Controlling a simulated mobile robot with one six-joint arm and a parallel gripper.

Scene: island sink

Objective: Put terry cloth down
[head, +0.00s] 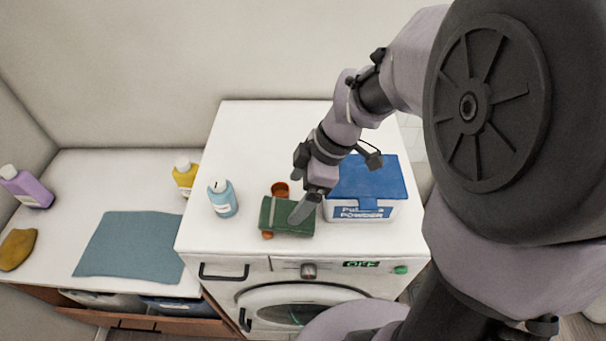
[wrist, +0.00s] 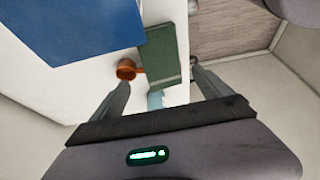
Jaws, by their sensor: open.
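A green folded cloth (head: 280,217) with a pale stripe, which looks like the terry cloth, lies on top of the white washing machine near its front edge. In the wrist view the green cloth (wrist: 162,50) shows beyond the fingertips. My gripper (head: 306,207) is open at the cloth's right end, and its fingers hide part of that end. In the wrist view my gripper (wrist: 159,82) has its fingers spread apart with nothing held. I cannot tell whether a finger touches the cloth.
An orange scoop (head: 280,189) lies partly under the cloth. A blue-lidded powder box (head: 366,178) stands close on the right, a light-blue bottle (head: 223,199) on the left. The washing machine top (head: 255,130) is clear behind. A teal mat (head: 132,245) lies on the left counter.

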